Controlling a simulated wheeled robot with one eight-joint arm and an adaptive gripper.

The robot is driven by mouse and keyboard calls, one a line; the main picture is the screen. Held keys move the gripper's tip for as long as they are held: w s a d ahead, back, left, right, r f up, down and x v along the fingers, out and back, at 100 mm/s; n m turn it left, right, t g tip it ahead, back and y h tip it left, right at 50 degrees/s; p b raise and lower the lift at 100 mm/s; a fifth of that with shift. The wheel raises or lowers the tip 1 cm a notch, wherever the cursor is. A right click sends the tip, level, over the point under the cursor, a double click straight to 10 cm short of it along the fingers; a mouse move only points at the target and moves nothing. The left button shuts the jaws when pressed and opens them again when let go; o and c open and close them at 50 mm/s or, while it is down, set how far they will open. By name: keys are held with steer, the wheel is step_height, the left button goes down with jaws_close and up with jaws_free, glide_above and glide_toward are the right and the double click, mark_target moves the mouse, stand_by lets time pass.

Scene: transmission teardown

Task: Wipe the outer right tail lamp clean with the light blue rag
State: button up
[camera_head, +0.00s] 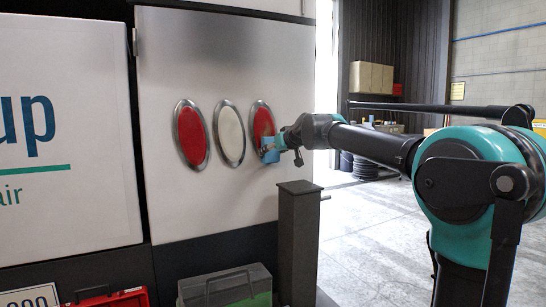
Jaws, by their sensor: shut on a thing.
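The outer right tail lamp (262,121) is a red oval in a grey metal rim, rightmost of three lamps on a white panel. Part of its face looks brownish, but it is too small to tell how dirty it is. The light blue rag (269,155) is at the lamp's lower right edge and covers part of it. My gripper (280,147) reaches in from the right and is shut on the rag. I cannot tell whether the rag presses on the lamp or is just in front of it.
A white oval lamp (230,135) and another red lamp (191,134) sit to the left. A dark post (298,240) stands below my gripper. A grey-green toolbox (225,287) and red case (112,299) are below. Open floor (375,225) lies right.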

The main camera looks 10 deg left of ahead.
mark_target(265, 133)
steer(key=shift+s+a+r, duration=0.15)
steer(key=shift+a+r, duration=0.1)
steer(key=shift+r, duration=1.65)
steer(key=shift+s+a+r, duration=0.1)
steer(key=shift+a+r, duration=0.2)
steer(key=shift+r, duration=1.6)
steer(key=shift+s+a+r, duration=0.15)
steer(key=shift+a+r, duration=0.1)
steer(key=shift+r, duration=1.65)
steer(key=shift+d+f, duration=0.15)
steer(key=shift+f, duration=0.75)
steer(key=shift+d+f, duration=0.15)
steer(key=shift+f, duration=0.75)
steer(key=shift+w+d+f, duration=0.2)
steer(key=shift+f, duration=1.45)
steer(key=shift+w+d+f, duration=0.2)
steer(key=shift+f, duration=1.45)
steer(key=shift+w+d+f, duration=0.2)
steer(key=shift+f, duration=1.45)
steer(key=shift+s+d, duration=0.55)
steer(key=shift+s, duration=0.25)
steer(key=shift+s+d, duration=0.55)
steer(key=shift+s, duration=0.3)
steer(key=shift+s+d, duration=0.55)
steer(key=shift+s, duration=0.25)
steer(key=shift+s, duration=0.1)
steer(key=shift+s+d, duration=0.8)
steer(key=shift+s, duration=0.35)
steer(key=shift+w, duration=0.1)
